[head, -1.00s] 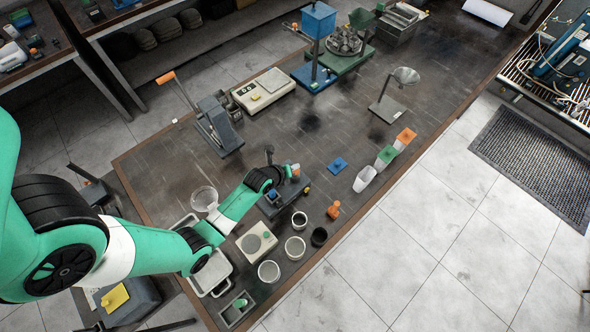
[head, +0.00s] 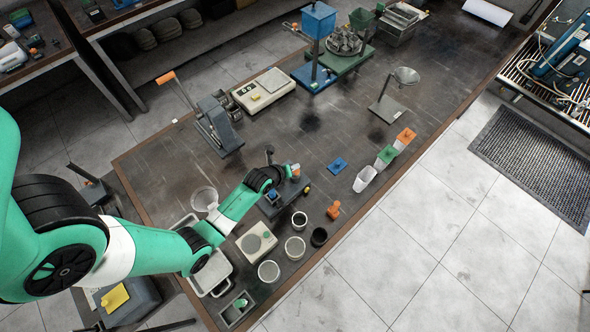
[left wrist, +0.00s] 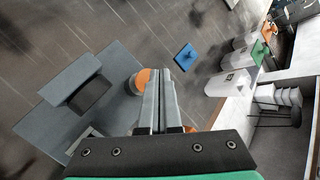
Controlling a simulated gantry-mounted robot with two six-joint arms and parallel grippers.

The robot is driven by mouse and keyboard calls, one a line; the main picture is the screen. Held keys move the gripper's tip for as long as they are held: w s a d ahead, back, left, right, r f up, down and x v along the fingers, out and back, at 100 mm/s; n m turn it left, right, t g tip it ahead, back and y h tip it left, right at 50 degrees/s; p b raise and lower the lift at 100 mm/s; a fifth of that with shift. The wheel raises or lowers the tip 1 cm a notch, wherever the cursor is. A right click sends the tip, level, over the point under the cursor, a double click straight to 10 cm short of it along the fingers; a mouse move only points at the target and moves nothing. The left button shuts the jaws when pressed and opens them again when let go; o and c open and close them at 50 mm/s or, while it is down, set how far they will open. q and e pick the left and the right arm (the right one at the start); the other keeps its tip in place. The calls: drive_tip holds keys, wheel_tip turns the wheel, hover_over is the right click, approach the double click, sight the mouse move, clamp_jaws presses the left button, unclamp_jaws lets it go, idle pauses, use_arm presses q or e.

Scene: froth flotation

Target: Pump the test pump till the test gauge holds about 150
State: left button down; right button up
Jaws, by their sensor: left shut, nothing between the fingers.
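My left gripper (head: 284,173) is shut and empty, low over a small dark grey device (head: 273,205) near the middle of the bench. In the left wrist view its fingers (left wrist: 157,78) lie together, beside an orange round part (left wrist: 138,82) that they partly hide. The device's flat grey base (left wrist: 50,125) and raised block show at left there. I cannot tell whether the fingers touch it. Another grey device (head: 218,130) with a long orange-tipped lever stands at the bench's far left. Which one is the test pump is unclear, and no gauge reading is legible.
A blue flat piece (head: 337,165) lies to the right, before white bins (head: 365,179). A funnel stand (head: 388,106) is farther back. The mid-bench is fairly clear.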

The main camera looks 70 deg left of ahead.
use_arm(q)
drive_tip(key=shift+f, duration=0.15)
drive_tip(key=shift+f+b, duration=0.3)
drive_tip(key=shift+f+b, duration=1.05)
drive_tip(key=shift+f, duration=0.2)
idle(1.0)
drive_tip(key=shift+r+p, duration=1.6)
drive_tip(key=shift+r, duration=0.05)
wheel_tip(320, 180, up, 5)
drive_tip(key=p, duration=0.5)
drive_tip(key=shift+r, duration=0.1)
